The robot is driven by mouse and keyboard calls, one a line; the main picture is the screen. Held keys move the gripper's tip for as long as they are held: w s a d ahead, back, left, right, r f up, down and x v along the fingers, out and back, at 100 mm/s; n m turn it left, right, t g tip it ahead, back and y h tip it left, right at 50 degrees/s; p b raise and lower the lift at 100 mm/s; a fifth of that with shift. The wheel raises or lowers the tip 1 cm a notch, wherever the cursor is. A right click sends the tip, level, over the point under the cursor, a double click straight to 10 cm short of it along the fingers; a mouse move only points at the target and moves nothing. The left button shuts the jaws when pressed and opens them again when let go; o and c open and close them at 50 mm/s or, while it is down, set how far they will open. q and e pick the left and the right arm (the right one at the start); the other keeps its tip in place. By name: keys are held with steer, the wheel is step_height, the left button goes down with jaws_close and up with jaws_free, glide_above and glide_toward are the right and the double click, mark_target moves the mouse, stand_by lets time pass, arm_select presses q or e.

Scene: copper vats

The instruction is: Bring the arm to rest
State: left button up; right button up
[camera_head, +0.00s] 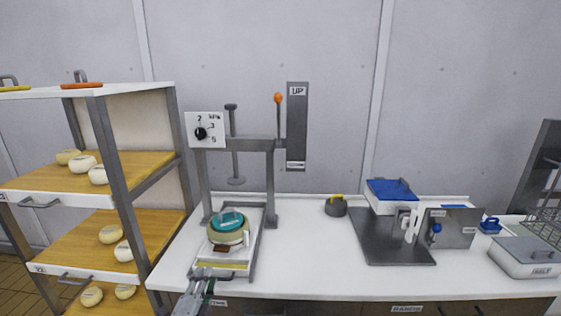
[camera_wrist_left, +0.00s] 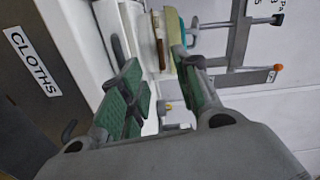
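My left gripper (camera_head: 203,277) shows at the bottom of the head view, at the table's front edge, just in front of a press with a round mould. In the left wrist view the green-padded fingers (camera_wrist_left: 158,82) are spread apart with nothing between them. The mould (camera_head: 228,236) is pale with a teal lid (camera_head: 228,221) and stands on the press tray (camera_head: 249,263). In the wrist view the teal lid (camera_wrist_left: 174,36) lies beyond the fingertips; I cannot tell how wide the gap is. My right gripper is not in view.
A shelf rack (camera_head: 113,190) with several cheeses stands at the left. The press frame (camera_head: 270,185) with an orange-knobbed lever (camera_head: 278,98) rises behind the mould. A dark weight (camera_head: 335,207) and a blue-topped device (camera_head: 391,190) stand to the right. The white counter (camera_head: 310,270) is clear at front middle.

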arm_select(q)
steer(key=s+a+f+n+g, duration=0.1)
steer(key=s+f+n+g, duration=0.25)
steer(key=f, duration=0.95)
steer(key=s+a+f+n+g, duration=0.1)
steer(key=s+f+n+g, duration=0.2)
steer(key=f, duration=1)
steer(key=s+a+f+n+g, duration=0.15)
steer(key=s+f+n, duration=0.3)
steer(key=f, duration=0.85)
steer(key=s+a+f+n+g, duration=0.2)
steer(key=s+f+g, duration=0.2)
steer(key=s+f, duration=1.2)
steer(key=s+f+g, duration=0.2)
steer(key=s+f, duration=0.2)
steer(key=s, duration=0.7)
steer(key=s+a+f+n+g+y, duration=0.1)
steer(key=s+f, duration=0.3)
steer(key=s, duration=0.6)
steer(key=shift+s+g, duration=0.4)
steer(key=shift+g, duration=0.5)
